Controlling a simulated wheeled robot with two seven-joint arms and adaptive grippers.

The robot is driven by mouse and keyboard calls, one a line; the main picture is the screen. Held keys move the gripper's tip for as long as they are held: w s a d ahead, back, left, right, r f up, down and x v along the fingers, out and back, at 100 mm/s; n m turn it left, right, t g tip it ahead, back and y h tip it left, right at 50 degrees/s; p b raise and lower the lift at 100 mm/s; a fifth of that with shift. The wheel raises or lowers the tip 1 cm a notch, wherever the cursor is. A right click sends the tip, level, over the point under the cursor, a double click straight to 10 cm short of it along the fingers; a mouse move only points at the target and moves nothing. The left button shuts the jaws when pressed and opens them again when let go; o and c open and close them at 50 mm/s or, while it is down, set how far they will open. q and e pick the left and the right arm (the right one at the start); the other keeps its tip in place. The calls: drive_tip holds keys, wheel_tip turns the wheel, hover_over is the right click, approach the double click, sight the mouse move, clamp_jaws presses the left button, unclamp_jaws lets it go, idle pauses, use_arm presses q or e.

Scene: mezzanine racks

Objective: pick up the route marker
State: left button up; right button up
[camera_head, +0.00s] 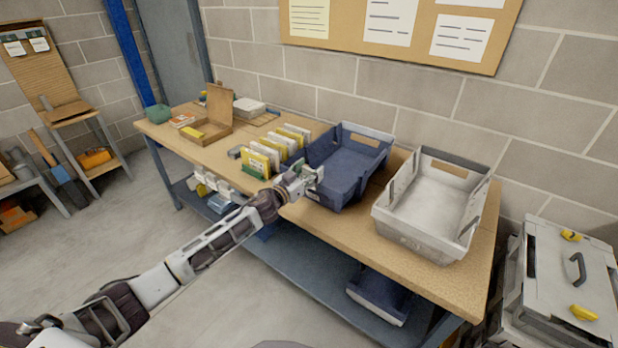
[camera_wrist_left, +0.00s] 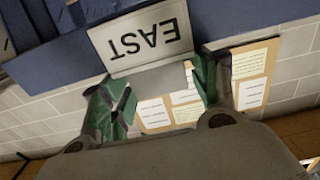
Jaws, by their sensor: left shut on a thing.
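The route marker (camera_wrist_left: 143,40) is a pale plate with the word EAST, upside down in the left wrist view. Its grey lower part lies between the two green-padded fingers of my left gripper (camera_wrist_left: 162,80), which is shut on it. In the head view my left gripper (camera_head: 312,178) is over the table's front edge, in front of the blue bin (camera_head: 338,180). The marker is too small and covered there to make out clearly. My right gripper is not in view.
A grey bin (camera_head: 425,215) stands at the table's right. Yellow and white upright cards (camera_head: 265,160) stand left of the blue bin. An open cardboard box (camera_head: 210,125) is farther left. The wooden table (camera_head: 465,285) has bare room along its front right.

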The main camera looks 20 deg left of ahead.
sight(309, 169)
use_arm(q)
wheel_tip(309, 169, up, 9)
drive_tip(key=shift+f+p, duration=0.2)
drive_tip(key=shift+p, duration=0.6)
drive_tip(key=shift+r, duration=0.7)
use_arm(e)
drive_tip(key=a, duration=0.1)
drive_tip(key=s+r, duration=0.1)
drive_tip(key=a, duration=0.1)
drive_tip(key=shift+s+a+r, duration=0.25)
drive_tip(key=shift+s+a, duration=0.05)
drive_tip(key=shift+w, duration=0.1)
